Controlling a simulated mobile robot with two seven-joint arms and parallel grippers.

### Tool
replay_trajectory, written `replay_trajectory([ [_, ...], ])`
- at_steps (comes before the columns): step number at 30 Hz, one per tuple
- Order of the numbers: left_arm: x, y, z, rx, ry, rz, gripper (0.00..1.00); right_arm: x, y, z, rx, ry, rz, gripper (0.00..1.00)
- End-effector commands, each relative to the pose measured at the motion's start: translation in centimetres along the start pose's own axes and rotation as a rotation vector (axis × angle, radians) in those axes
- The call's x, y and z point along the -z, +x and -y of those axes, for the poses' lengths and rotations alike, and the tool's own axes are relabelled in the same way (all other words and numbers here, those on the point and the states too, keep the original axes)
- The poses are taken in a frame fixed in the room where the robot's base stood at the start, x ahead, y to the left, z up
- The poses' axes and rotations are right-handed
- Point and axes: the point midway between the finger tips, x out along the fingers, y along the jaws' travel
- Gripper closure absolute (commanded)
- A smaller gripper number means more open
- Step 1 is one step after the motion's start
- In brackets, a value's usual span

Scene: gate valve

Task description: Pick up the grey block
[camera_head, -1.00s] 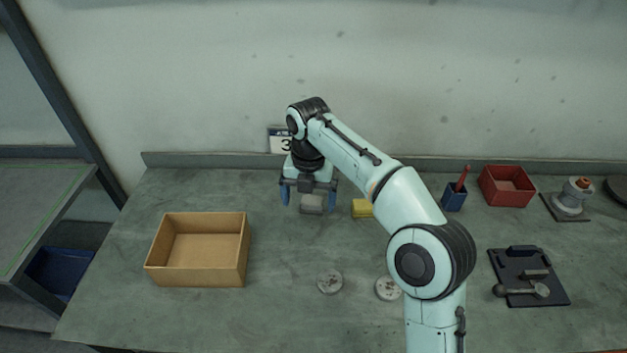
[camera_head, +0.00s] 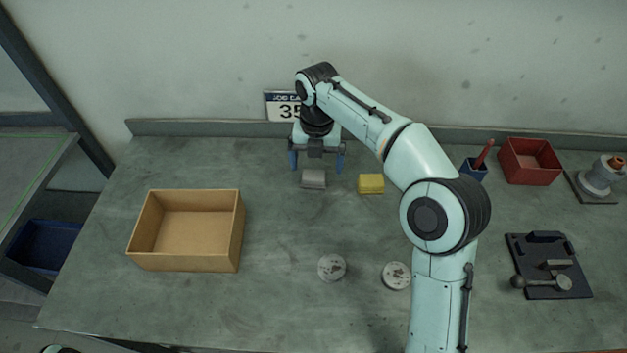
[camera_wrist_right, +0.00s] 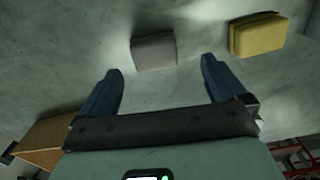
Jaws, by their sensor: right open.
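The grey block (camera_head: 314,179) lies on the table near the back, and it also shows in the right wrist view (camera_wrist_right: 154,51). My right gripper (camera_head: 317,166) is open and empty at the block. In the right wrist view its two blue fingers (camera_wrist_right: 162,80) are spread, and the block lies just beyond the tips, roughly between them and a little to the left. The fingers do not appear to touch it. My left gripper is not in view.
A yellow block (camera_head: 371,184) sits right of the grey block. An open cardboard box (camera_head: 188,258) stands at left. Two round discs (camera_head: 331,267) lie in front. A red bin (camera_head: 530,162), a blue cup (camera_head: 473,170) and a black tool tray (camera_head: 525,262) are at right.

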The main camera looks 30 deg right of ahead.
Motion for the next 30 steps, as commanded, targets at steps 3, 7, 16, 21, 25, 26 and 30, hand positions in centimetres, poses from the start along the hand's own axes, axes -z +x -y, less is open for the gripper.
replay_trajectory([
  [3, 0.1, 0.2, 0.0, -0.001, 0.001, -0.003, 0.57, 0.0, 0.9, -0.1, 0.001, 0.0, -0.001, 0.02],
  [7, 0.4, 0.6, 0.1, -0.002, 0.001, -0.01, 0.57, -0.2, 2.9, -0.6, 0.002, 0.001, -0.002, 0.02],
  [16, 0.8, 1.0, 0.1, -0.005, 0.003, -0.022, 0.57, -0.3, 5.4, -0.7, -0.001, 0.001, 0.0, 0.02],
  [21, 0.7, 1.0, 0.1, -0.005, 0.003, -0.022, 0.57, -0.3, 5.4, -0.7, -0.001, 0.001, 0.0, 0.02],
  [25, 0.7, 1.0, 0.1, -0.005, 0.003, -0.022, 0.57, -0.3, 5.3, -0.7, -0.001, 0.001, 0.0, 0.44],
  [26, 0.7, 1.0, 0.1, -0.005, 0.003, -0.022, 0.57, -0.3, 5.3, -0.7, -0.001, 0.001, 0.0, 0.54],
  [30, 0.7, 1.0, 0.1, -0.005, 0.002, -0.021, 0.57, -0.3, 5.3, -0.7, -0.002, 0.001, 0.001, 0.67],
])
